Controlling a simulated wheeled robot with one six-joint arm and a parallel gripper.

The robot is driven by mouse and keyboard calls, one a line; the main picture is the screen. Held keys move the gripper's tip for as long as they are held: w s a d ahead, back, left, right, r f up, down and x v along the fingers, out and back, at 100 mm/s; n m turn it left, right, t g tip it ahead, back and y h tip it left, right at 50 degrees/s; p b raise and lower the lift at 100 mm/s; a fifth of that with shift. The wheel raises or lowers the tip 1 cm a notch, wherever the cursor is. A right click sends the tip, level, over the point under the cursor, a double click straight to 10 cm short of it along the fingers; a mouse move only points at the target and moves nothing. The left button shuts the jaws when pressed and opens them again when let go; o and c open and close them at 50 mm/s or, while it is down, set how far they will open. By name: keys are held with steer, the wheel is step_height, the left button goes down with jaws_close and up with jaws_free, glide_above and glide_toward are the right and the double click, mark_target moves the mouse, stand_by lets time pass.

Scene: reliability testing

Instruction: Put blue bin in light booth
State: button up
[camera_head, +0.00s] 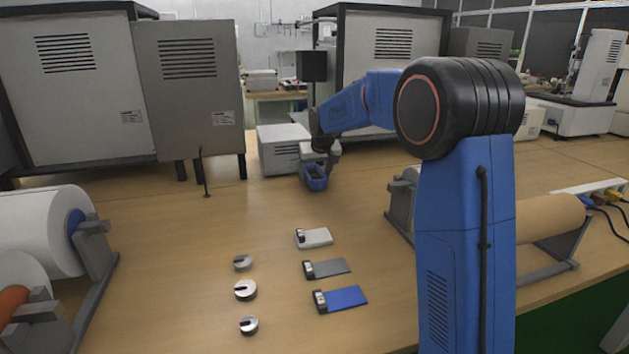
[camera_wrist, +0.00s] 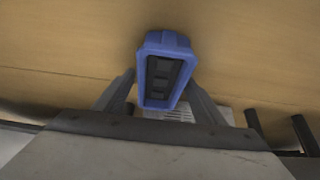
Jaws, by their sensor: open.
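The blue bin (camera_head: 316,183) stands on the wooden bench near the back middle, upright. In the wrist view the bin (camera_wrist: 168,42) is a small blue box with dark contents or a dark interior. My gripper (camera_head: 319,164) is right at the bin. In the wrist view its two fingers (camera_wrist: 165,90) are open, one on each side of the bin's near part; I cannot tell whether they touch it. Large grey vented cabinets stand behind, one at left (camera_head: 75,90) and one at back right (camera_head: 375,70); I cannot tell which is the light booth.
A low grey vented box (camera_head: 282,150) stands just behind and left of the bin. A thin dark post (camera_head: 205,175) rises at left. Swatch cards (camera_head: 340,298) and metal weights (camera_head: 245,290) lie in front. Roll holders flank the bench; its middle is mostly clear.

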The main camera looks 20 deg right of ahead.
mark_target(314, 176)
steer(key=shift+f, duration=0.2)
stand_by(0.4)
steer(key=c, duration=1.3)
step_height(314, 176, up, 18)
steer(key=shift+r, duration=0.25)
